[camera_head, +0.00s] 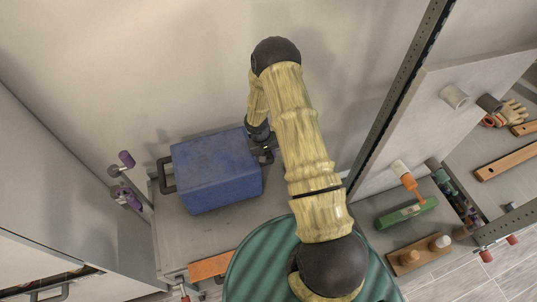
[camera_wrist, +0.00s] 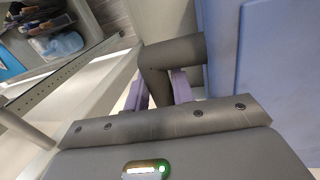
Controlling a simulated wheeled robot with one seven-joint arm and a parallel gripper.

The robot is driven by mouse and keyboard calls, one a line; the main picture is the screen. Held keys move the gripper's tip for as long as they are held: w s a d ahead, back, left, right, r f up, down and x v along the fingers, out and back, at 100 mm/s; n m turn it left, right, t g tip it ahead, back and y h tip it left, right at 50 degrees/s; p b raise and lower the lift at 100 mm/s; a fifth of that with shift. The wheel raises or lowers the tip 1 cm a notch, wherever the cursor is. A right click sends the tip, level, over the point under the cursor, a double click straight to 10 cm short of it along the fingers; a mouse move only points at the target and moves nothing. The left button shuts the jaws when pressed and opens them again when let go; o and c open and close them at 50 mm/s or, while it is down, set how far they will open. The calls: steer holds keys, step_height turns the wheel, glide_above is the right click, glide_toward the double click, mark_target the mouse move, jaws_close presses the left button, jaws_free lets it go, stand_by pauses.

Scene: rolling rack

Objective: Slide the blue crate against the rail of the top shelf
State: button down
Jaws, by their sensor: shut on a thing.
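The blue crate (camera_head: 215,170) is a closed, box-like block with a dark handle on its left and right ends. It sits on a grey shelf (camera_head: 185,232). My gripper (camera_head: 264,149) is at the crate's right end, partly hidden by my arm. In the wrist view, my gripper's purple fingers (camera_wrist: 158,90) are around the dark crate handle (camera_wrist: 172,52), with the crate's blue wall (camera_wrist: 265,60) close on the right. I cannot tell which edge is the shelf's rail or whether the crate touches it.
Purple-knobbed posts (camera_head: 128,192) stand left of the crate. An orange-brown block (camera_head: 210,266) lies in front of it. A green tool (camera_head: 407,213) and a wooden block (camera_head: 418,254) lie to the right, past a perforated metal upright (camera_head: 400,90). A wall rises behind the crate.

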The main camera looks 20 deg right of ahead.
steer(key=shift+w, duration=0.1)
stand_by(0.3)
steer(key=c, duration=1.1)
jaws_free()
steer(key=shift+s+d+f, duration=0.1)
steer(key=shift+s+f, duration=0.05)
steer(key=shift+s, duration=0.15)
steer(key=shift+w+r, duration=0.1)
steer(key=shift+r, duration=0.35)
step_height(320, 180, up, 7)
steer(key=a+p, duration=0.1)
steer(key=p, duration=0.3)
steer(key=shift+w+a+r, duration=0.15)
steer(key=shift+a+r, duration=0.05)
steer(key=shift+a, duration=0.2)
